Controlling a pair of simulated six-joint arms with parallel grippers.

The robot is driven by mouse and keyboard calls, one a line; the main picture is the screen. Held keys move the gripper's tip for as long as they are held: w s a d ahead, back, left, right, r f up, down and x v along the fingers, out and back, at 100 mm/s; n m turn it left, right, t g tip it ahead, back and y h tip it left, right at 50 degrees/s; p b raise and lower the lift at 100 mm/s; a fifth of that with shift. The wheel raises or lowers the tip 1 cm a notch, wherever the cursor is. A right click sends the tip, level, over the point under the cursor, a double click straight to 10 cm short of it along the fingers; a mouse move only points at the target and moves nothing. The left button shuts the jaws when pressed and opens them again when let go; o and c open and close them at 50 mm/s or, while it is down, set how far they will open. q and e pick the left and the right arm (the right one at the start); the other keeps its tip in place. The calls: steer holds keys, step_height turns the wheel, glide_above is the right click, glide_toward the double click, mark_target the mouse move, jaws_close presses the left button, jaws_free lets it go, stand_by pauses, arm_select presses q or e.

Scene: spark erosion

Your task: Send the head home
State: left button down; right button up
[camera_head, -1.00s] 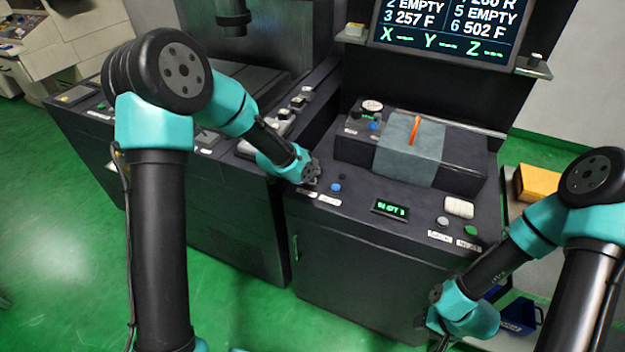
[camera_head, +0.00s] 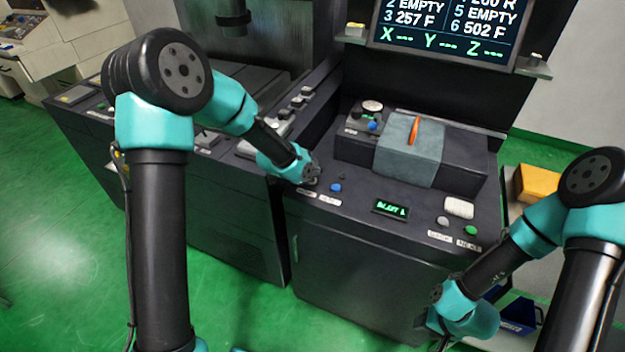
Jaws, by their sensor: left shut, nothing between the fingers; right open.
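The machine's control console (camera_head: 345,255) has a dark top. A blue button (camera_head: 336,187) and a dark button (camera_head: 342,176) sit near its left end, with small white labels in front. A small display (camera_head: 390,208) shows green text that looks like "SLOT 1". My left gripper (camera_head: 311,178) is shut and empty, down at the console's left end beside the blue button; its tips are hard to make out and contact cannot be told. My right gripper (camera_head: 438,338) is open, low by the console's front right, mostly hidden by its wrist.
A grey button (camera_head: 442,221) and a green button (camera_head: 470,230) are at the console's right. A raised block with a grey cover (camera_head: 408,155) and orange lever (camera_head: 414,131) stands behind. The monitor (camera_head: 445,35) shows slots and X, Y, Z dashes. A yellow box (camera_head: 538,183) stands right.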

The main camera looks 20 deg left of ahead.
arm_select(q)
steer(key=shift+f, duration=0.15)
stand_by(0.4)
steer(key=shift+f, duration=0.3)
